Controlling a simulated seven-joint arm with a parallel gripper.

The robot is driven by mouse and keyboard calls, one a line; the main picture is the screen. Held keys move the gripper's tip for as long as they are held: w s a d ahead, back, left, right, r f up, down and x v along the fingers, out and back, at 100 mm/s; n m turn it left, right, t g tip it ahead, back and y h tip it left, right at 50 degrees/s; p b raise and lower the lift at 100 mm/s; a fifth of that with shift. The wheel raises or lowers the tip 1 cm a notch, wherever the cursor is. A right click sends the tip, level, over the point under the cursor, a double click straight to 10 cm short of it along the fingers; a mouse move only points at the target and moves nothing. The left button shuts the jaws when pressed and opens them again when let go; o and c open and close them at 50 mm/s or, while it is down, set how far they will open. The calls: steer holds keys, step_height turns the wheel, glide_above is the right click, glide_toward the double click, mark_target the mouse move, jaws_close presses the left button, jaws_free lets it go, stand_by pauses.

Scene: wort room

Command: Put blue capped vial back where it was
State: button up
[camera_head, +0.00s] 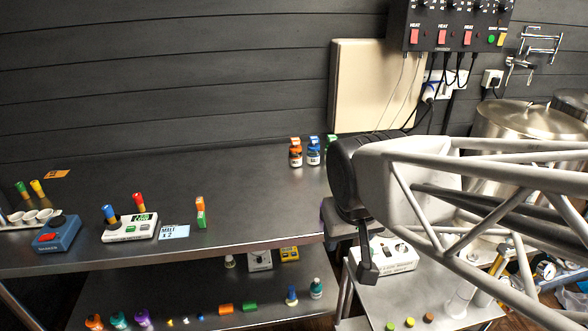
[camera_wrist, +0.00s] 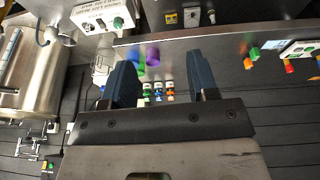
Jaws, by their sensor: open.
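A small vial with a blue label and blue cap (camera_head: 313,152) stands upright at the back of the dark table, between an orange one (camera_head: 295,153) and a green one (camera_head: 331,145) partly hidden by my arm. In the wrist view the blue vial (camera_wrist: 158,92) shows between the fingers but beyond them.
A blue device (camera_head: 57,234) and a white rack (camera_head: 18,219) stand at the table's left. An orange-green block (camera_head: 200,212) stands near a MALT card (camera_head: 174,232). Several bottles and blocks (camera_head: 227,309) line the lower shelf. The table's middle is clear. Steel kettles (camera_head: 527,120) are at right.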

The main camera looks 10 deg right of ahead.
steer(key=shift+g, duration=0.5)
steer(key=s, duration=0.5)
steer(key=shift+d+f, duration=0.3)
steer(key=shift+d, duration=0.1)
steer(key=shift+o, duration=0.4)
steer(key=w+a+n+t+y, duration=0.1)
steer(key=w+a, duration=0.4)
steer(key=w, duration=0.3)
steer(key=w+a+n+t+y, duration=0.1)
steer(key=w+a+t, duration=0.1)
steer(key=w+a, duration=0.45)
steer(key=n+t+y, duration=0.5)
steer(key=t+y, duration=0.1)
glide_above(110, 216)
steer(key=s+d, duration=0.3)
steer(key=s, duration=0.2)
step_height(110, 216, down, 13)
steer(key=shift+w+d+f, duration=0.15)
